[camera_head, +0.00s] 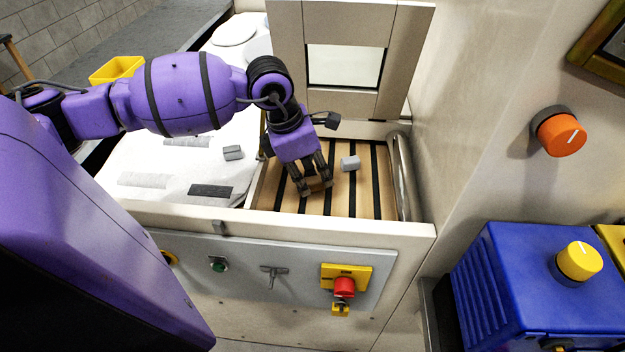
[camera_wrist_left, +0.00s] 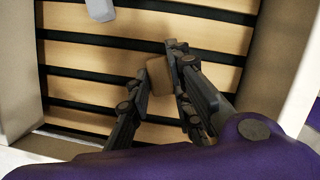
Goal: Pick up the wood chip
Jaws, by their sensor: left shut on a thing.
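The wood chip (camera_wrist_left: 159,76) is a small brown block between the fingertips of my left gripper (camera_wrist_left: 157,66) in the left wrist view. The gripper is shut on it, low over the slatted hopper floor (camera_wrist_left: 85,57). In the head view the left gripper (camera_head: 313,190) points down inside the hopper, with the brown chip (camera_head: 319,184) partly hidden by the fingers. I cannot tell whether the chip touches the slats. My right gripper is not in view.
A grey block (camera_head: 349,163) lies on the slats right of the gripper; another (camera_head: 233,153) lies on the white surface at left. The hopper's front wall (camera_head: 330,223) and a metal bar (camera_head: 404,175) bound the space. A framed panel (camera_head: 345,98) stands behind.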

